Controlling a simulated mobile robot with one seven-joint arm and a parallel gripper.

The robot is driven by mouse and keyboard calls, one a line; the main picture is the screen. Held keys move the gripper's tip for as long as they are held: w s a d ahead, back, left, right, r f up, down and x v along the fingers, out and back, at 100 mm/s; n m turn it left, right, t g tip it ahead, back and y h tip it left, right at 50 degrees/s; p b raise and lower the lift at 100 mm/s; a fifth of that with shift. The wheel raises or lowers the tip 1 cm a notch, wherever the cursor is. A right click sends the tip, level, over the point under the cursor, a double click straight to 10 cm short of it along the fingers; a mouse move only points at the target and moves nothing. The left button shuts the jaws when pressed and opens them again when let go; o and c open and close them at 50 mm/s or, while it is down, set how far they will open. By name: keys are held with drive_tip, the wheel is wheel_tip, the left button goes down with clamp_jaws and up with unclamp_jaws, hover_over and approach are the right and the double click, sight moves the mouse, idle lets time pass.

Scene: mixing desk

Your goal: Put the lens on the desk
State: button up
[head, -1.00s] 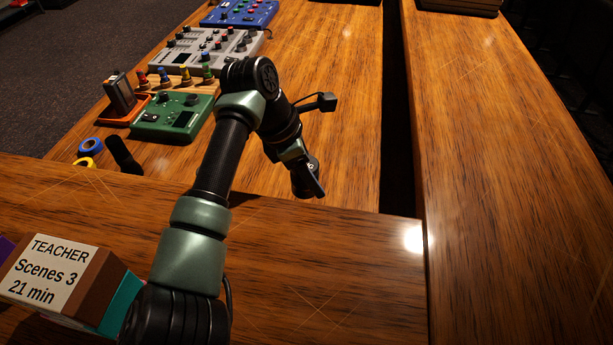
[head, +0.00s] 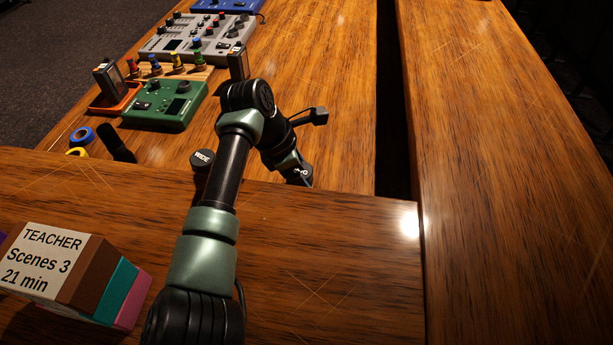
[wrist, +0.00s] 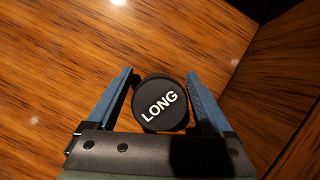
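The lens (wrist: 160,103) is a round black piece with LONG printed on it in white. In the head view the lens (head: 302,172) shows partly behind my gripper (head: 300,180), near the far edge of the near wooden top. Its height above the wood is hard to tell. The desk (head: 335,75) is the long brown wooden surface beyond that top.
A similar WIDE lens (head: 203,158) stands left of my arm. A green box (head: 165,105), a grey mixer (head: 195,40), small coloured knobs and tape rolls (head: 82,136) lie at left. A labelled block (head: 70,270) is near left. A dark gap (head: 391,110) runs along the right.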

drive_tip(key=shift+o, duration=0.2)
drive_tip(key=shift+r, duration=0.1)
drive_tip(key=shift+r+p, duration=0.25)
drive_tip(key=shift+p, duration=0.05)
drive_tip(key=w+p+v, duration=0.1)
drive_tip(key=p+v, duration=0.7)
drive_tip(key=v, duration=0.3)
drive_tip(key=shift+s+r, duration=0.25)
drive_tip(key=shift+s, duration=0.25)
drive_tip(key=shift+a, duration=0.15)
